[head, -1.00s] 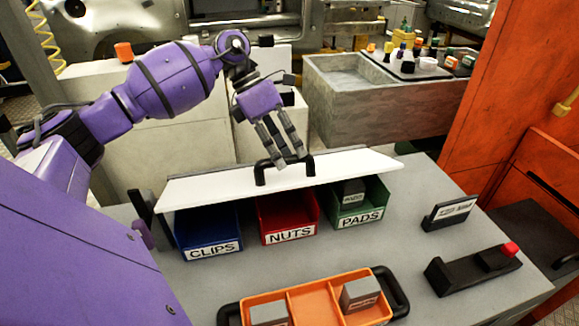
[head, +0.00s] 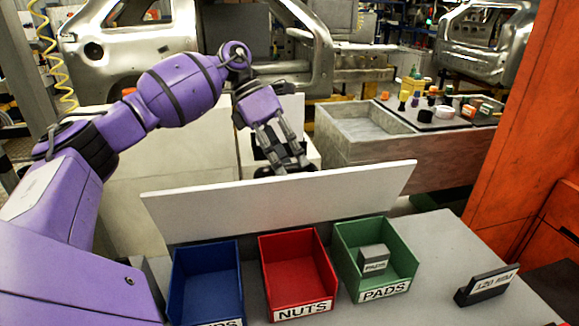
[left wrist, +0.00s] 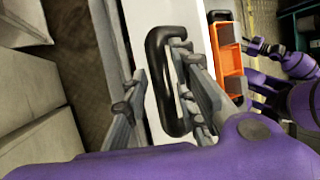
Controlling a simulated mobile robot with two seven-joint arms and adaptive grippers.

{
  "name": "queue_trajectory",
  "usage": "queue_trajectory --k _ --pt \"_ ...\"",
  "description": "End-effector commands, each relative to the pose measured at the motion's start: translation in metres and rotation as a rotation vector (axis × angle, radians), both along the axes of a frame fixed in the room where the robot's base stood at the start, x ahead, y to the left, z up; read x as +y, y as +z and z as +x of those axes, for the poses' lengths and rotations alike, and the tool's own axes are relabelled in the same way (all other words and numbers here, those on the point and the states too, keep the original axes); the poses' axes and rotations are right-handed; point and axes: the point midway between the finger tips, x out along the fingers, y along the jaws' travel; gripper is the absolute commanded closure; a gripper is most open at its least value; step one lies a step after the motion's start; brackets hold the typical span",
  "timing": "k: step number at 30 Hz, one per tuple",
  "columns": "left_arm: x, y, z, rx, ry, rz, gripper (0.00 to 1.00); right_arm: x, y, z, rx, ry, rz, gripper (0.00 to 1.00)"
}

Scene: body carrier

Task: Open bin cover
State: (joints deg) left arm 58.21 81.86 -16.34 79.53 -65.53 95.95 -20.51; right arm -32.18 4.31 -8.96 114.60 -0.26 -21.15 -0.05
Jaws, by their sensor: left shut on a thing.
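The white bin cover (head: 285,203) stands raised and tilted back behind the bins in the head view. My left gripper (head: 285,160) is behind the cover's upper edge. In the left wrist view my left gripper (left wrist: 180,85) is shut on the black handle (left wrist: 155,45) of the cover. The blue bin (head: 206,280), the red NUTS bin (head: 297,270) and the green PADS bin (head: 350,240) show open from above. A grey block (head: 373,258) lies in the green bin. The blue and red bins look empty. My right gripper is not clearly seen.
A black label stand (head: 487,285) is on the grey table (head: 440,245) at the right. An orange tray (left wrist: 228,60) shows in the left wrist view. An orange cabinet (head: 510,150) bounds the right side. A grey box (head: 350,130) stands behind.

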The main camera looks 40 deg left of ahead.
Motion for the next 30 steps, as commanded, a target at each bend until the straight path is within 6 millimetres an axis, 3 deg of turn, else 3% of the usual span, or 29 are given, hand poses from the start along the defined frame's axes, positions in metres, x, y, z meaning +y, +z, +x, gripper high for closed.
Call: queue_trajectory --k 1,21,22,24,30 --pt "0.0035 -0.0196 -0.0005 0.042 -0.001 -0.002 1.00 -0.0010 -0.0057 -0.0042 0.010 0.001 -0.002 0.60" --pt "0.0084 -0.0197 0.0035 0.081 -0.007 -0.046 1.00 -0.0021 -0.0078 -0.0056 0.012 0.002 -0.004 0.60" --pt "0.0084 -0.0197 0.0035 0.081 -0.007 -0.046 0.72 -0.0021 -0.0078 -0.0056 0.012 0.002 -0.004 0.60" --pt "0.0086 -0.0193 0.0037 0.080 -0.007 -0.046 0.62 -0.0023 -0.0076 -0.0059 0.012 0.002 -0.004 0.60" --pt "0.0091 -0.0139 0.0048 0.071 -0.003 -0.048 0.62 -0.0015 -0.0066 -0.0054 0.011 -0.001 -0.003 0.60"
